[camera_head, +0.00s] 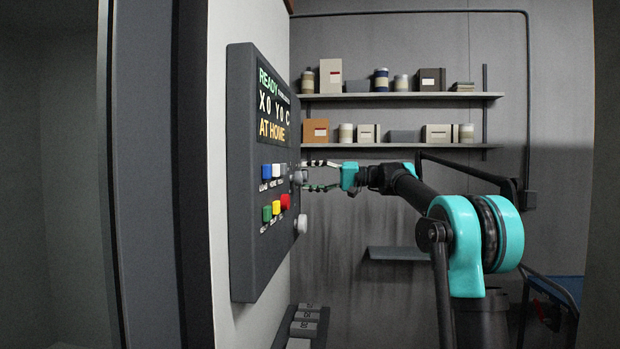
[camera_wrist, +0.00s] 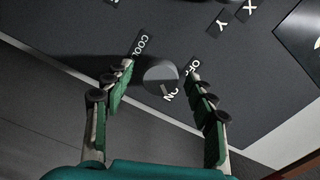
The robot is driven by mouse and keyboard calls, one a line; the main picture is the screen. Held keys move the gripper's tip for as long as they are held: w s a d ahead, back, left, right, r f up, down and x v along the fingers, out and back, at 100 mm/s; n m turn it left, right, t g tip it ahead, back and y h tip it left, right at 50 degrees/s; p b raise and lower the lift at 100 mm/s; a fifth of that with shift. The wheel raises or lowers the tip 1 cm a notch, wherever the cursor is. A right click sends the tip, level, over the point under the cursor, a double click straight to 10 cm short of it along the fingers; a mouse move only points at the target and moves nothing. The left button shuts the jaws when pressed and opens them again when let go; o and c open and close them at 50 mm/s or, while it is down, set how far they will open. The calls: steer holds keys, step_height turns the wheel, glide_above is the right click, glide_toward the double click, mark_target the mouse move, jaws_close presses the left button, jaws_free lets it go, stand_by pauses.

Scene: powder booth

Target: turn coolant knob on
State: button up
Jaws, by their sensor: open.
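The coolant knob (camera_wrist: 161,78) is a round grey knob on the dark control panel in the wrist view. Lettering reading "COOL", "OFF" and "ON" stands around it, partly covered by the knob and my fingers. In the head view a small grey knob (camera_head: 299,177) sits at the panel's right edge, by my fingertips. My gripper (camera_head: 308,176) is open, reaching the panel from the right. In the wrist view its green-padded fingers (camera_wrist: 160,70) stand on either side of the knob, with a visible gap at least on the left.
The control panel (camera_head: 242,190) carries a lit display (camera_head: 272,105) and several coloured buttons (camera_head: 270,192). A pale round knob (camera_head: 302,224) sits below my gripper. Shelves (camera_head: 400,97) with boxes and jars hang on the back wall. A grey ledge (camera_head: 397,254) lies lower.

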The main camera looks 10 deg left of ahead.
steer(key=d, duration=1.2)
steer(key=shift+s, duration=0.2)
